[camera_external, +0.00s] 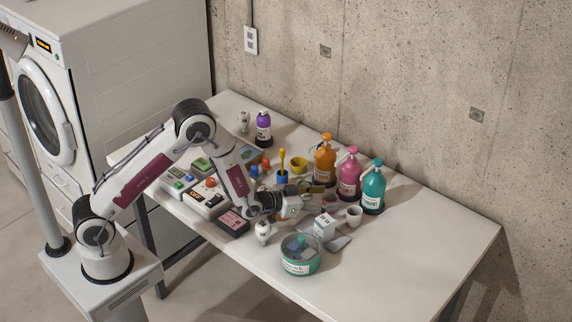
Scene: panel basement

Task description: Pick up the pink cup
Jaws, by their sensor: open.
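A small pink cup (330,200) appears to stand in the middle of the table, in front of the pink pump bottle; it is small and partly hidden, so its outline is unclear. My gripper (300,205) is low over the table, just left of the pink cup, and points to the right. It is open, and I see nothing held in it. I cannot tell whether the fingers touch the cup.
Orange (325,160), pink (349,178) and teal (373,188) pump bottles stand behind. A white cup (354,217), a carton (324,228) and a teal round container (300,255) stand nearby. A yellow cup (299,165) is behind my gripper. The table's right end is clear.

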